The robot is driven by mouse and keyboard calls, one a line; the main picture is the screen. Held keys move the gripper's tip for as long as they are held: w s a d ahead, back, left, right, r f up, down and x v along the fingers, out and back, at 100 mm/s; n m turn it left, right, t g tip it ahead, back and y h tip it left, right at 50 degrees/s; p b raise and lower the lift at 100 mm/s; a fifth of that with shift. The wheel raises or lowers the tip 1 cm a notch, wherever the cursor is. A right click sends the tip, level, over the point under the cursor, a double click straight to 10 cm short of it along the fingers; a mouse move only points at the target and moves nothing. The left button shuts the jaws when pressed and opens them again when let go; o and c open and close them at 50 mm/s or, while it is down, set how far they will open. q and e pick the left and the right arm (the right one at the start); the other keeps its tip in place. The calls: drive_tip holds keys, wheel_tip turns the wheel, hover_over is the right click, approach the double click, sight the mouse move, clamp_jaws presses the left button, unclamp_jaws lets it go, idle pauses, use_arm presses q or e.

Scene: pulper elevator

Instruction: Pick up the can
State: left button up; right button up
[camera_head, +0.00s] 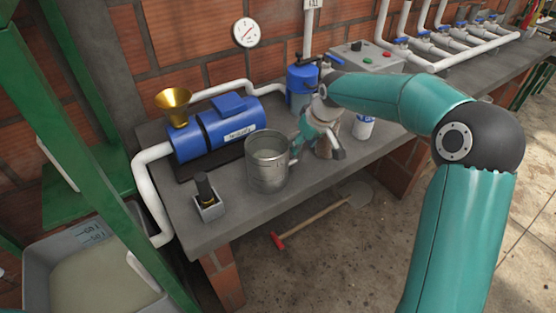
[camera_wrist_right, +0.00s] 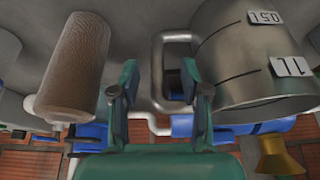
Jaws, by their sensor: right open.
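The can (camera_head: 267,163) is a grey metal measuring can with an open top, standing upright on the workbench. In the right wrist view the can (camera_wrist_right: 245,60) fills the upper right, with volume plates on its wall. Its loop handle (camera_wrist_right: 158,70) shows between and behind my fingers, partly covered by one finger. My right gripper (camera_wrist_right: 161,78) is open, with the handle side of the can in front of it. In the head view the right gripper (camera_head: 298,143) is just right of the can; contact cannot be told. My left gripper is out of view.
A ribbed brown cylinder (camera_wrist_right: 75,62) stands close beside the right gripper. A white bottle (camera_head: 364,127) stands to its right. A blue motor (camera_head: 215,127) with a brass funnel is behind the can, and a small black-topped holder (camera_head: 207,201) is left of it.

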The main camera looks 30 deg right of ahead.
sight(298, 155)
drive_tip(key=shift+w+p+x, duration=0.15)
drive_tip(key=shift+p+x, duration=0.05)
drive_tip(key=shift+x, duration=1.15)
drive_tip(key=shift+w+p+x, duration=0.15)
drive_tip(key=shift+p+x, duration=0.05)
drive_tip(key=shift+x, duration=1.15)
drive_tip(key=shift+d+r, duration=0.1)
drive_tip(key=shift+d, duration=0.05)
clamp_jaws()
drive_tip(key=shift+r, duration=0.1)
